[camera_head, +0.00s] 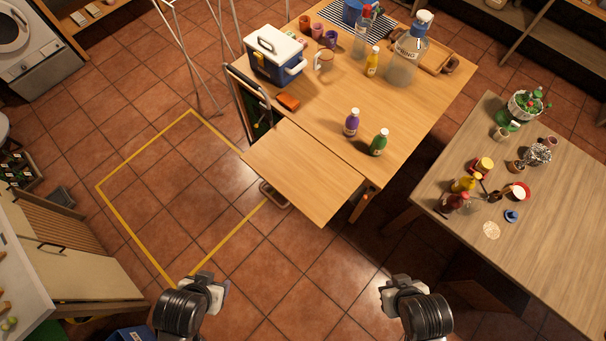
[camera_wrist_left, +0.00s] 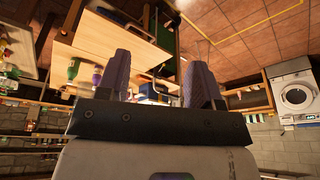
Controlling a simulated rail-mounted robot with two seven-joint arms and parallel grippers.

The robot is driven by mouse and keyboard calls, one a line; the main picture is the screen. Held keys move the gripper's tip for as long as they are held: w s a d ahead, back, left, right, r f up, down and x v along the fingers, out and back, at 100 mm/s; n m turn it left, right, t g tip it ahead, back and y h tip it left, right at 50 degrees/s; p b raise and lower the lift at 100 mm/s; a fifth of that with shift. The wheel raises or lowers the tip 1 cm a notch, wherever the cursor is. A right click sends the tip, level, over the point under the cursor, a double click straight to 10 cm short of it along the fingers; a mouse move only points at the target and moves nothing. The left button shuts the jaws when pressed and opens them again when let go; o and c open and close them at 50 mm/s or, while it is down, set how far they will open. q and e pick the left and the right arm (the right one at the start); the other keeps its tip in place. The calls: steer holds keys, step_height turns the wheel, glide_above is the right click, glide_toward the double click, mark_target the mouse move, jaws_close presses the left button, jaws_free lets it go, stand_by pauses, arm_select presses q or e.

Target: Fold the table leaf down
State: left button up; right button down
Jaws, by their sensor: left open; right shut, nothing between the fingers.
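The table leaf (camera_head: 303,172) is a light wooden panel at the near side of the wooden table (camera_head: 320,108). It is raised and looks about level with the tabletop, with a dark seam between them. A wooden piece (camera_head: 361,206) shows under its right end. The leaf also shows in the left wrist view (camera_wrist_left: 125,25). My left gripper (camera_head: 207,280) is apart from the leaf, nearer and to its left; its two fingers (camera_wrist_left: 158,78) are open and empty. My right gripper (camera_head: 398,284) is shut and empty, nearer and to the right of the leaf.
A purple bottle (camera_head: 351,122) and a green bottle (camera_head: 379,142) stand on the table near the leaf. A cooler (camera_head: 274,54) and an orange object (camera_head: 288,101) sit farther left. A folded chair (camera_head: 248,100) is at the table's left. A second table (camera_head: 540,205) stands right. Yellow-taped floor (camera_head: 165,190) is clear.

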arm_select(q)
steer(key=shift+w+d+r, duration=0.1)
steer(key=shift+w+d, duration=0.25)
steer(key=shift+d, duration=0.05)
arm_select(e)
steer(key=shift+w+d, duration=0.3)
steer(key=shift+w, duration=0.05)
arm_select(q)
steer(key=shift+c, duration=0.2)
